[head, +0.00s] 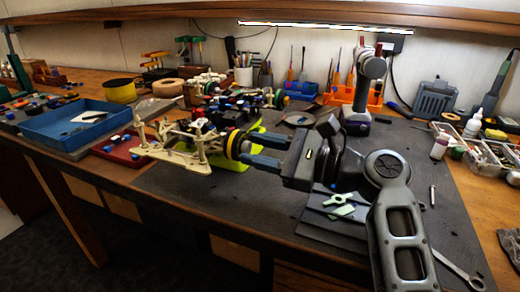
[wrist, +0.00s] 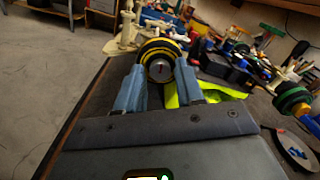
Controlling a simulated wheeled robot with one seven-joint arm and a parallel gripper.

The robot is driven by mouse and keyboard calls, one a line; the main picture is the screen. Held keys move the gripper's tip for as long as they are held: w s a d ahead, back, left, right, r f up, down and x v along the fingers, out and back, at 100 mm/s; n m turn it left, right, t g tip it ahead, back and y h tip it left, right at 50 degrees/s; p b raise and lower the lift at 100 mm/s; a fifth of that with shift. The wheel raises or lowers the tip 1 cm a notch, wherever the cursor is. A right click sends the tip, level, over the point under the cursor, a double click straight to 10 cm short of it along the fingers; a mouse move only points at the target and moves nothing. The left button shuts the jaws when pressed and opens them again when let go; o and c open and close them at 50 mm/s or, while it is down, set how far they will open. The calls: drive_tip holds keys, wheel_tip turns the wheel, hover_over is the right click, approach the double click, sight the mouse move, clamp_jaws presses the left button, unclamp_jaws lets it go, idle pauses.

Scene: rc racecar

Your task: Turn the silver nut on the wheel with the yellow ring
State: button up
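The wheel with the yellow ring (head: 233,145) is on the near end of the cream-coloured car chassis (head: 178,150) in the head view. It also shows at the top middle of the wrist view (wrist: 159,47). Its silver nut (wrist: 159,70), with a small red mark, faces my gripper; in the head view the fingers hide it. My gripper (head: 247,145) points left at the wheel, its two blue-grey fingers apart. In the wrist view the fingertips (wrist: 158,68) lie on either side of the nut with gaps showing. I cannot tell how deep they reach.
A yellow-green piece (head: 238,160) lies under the car by the wheel. A wheel with a green ring (wrist: 292,97) is at the right of the wrist view. A blue tray (head: 75,125) and a red tray (head: 115,152) stand left. The dark mat (head: 215,195) in front is clear.

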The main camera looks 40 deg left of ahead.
drive_tip(key=shift+o, duration=1.1)
drive_tip(key=shift+v, duration=3.9)
